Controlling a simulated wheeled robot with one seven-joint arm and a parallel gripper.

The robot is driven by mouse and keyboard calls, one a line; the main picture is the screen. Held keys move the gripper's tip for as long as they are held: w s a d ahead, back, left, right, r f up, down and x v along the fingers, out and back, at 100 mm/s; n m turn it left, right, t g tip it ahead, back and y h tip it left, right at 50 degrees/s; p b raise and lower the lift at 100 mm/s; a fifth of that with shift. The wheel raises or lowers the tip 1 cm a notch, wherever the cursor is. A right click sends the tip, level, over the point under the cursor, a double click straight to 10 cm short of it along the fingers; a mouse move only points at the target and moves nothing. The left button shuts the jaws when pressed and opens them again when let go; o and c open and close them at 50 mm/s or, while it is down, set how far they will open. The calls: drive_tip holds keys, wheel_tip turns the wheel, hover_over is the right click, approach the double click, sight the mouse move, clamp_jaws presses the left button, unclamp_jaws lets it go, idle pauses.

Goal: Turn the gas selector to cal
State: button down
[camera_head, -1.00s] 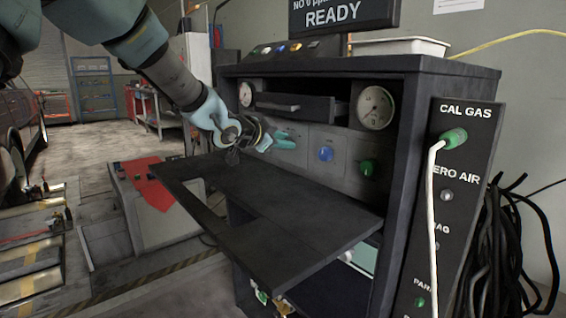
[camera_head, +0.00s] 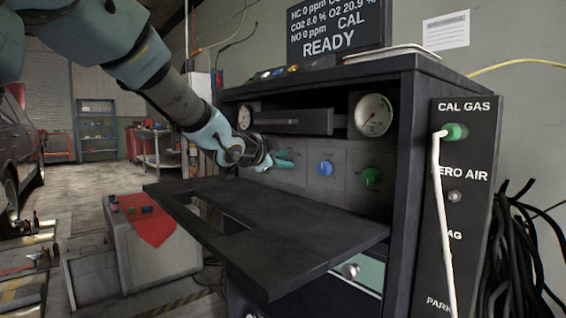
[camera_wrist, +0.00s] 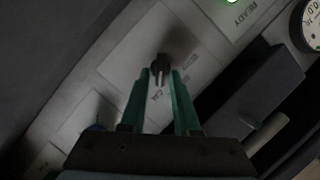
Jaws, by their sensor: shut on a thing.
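The gas selector is a small dark knob (camera_wrist: 160,64) on a light grey panel plate in the wrist view. A "CAL" label (camera_wrist: 156,96) is printed on the plate between my fingers. My gripper (camera_wrist: 161,76) has teal fingers whose tips are shut on the knob from both sides. In the head view my gripper (camera_head: 284,160) is at the front panel (camera_head: 308,182), left of a blue knob (camera_head: 325,168), and hides the selector. The display (camera_head: 335,28) on top of the cabinet shows "CAL" and "READY".
A green knob (camera_head: 371,178) sits right of the blue one. A drawer front (camera_head: 295,121) and a gauge (camera_head: 373,115) are above. A dark shelf (camera_head: 290,245) juts out below my arm. A side panel labelled "CAL GAS" (camera_head: 465,150) carries a white hose (camera_head: 441,220).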

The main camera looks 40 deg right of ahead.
drive_tip(key=shift+r, duration=0.1)
drive_tip(key=c, duration=0.9)
unclamp_jaws()
drive_tip(key=shift+d, duration=0.15)
drive_tip(key=p+v, duration=0.1)
drive_tip(key=v, duration=1)
drive_tip(key=shift+w, duration=0.1)
drive_tip(key=shift+f, duration=0.2)
